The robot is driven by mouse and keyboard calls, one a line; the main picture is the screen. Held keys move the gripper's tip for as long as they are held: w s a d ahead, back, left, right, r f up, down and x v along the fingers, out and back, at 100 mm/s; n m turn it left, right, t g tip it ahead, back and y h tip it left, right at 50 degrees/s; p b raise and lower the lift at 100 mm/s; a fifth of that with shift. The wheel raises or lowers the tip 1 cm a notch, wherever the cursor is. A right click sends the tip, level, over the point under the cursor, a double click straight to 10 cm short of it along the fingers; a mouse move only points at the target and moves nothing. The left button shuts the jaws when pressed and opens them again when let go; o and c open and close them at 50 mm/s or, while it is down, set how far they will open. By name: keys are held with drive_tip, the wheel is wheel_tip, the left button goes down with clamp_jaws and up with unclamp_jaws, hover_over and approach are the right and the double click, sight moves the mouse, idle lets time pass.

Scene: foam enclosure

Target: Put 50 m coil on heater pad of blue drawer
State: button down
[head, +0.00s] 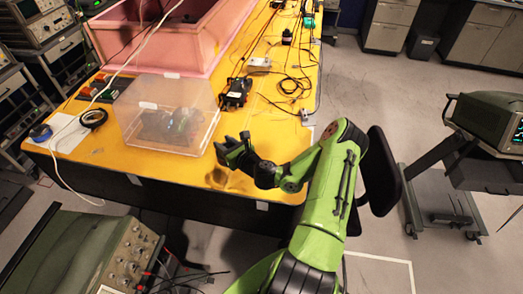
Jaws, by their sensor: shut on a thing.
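My gripper (226,150) is small and dark in the head view, just right of the clear box's near right corner, over the yellow table. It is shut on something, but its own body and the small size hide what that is. I cannot make out a 50 m coil by name. A black ring-shaped roll (93,118) lies at the table's left. I cannot identify a blue drawer or a heater pad in this view.
A clear box (140,105) with dark items under or in it stands left of my gripper. A pink foam enclosure (190,68) stands behind it. A black device (235,93) and loose cables lie at the back right. The yellow table (262,140) is bare near its right front corner.

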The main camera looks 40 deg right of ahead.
drive_tip(key=s+d+r+m+g+h+p, duration=0.1)
drive_tip(key=d+r+m+h, duration=0.15)
drive_tip(key=d, duration=0.25)
drive_tip(key=d+r+m+h+p, duration=0.1)
drive_tip(key=d+m+h, duration=0.2)
drive_tip(key=d+h, duration=0.1)
drive_tip(key=m+g+h+b, duration=0.3)
drive_tip(key=h+b, duration=0.1)
drive_tip(key=b, duration=0.3)
hover_over(266, 151)
wheel_tip(266, 151, down, 9)
drive_tip(key=shift+w+r, duration=0.1)
drive_tip(key=shift+d, duration=0.1)
drive_tip(key=c, duration=0.7)
unclamp_jaws()
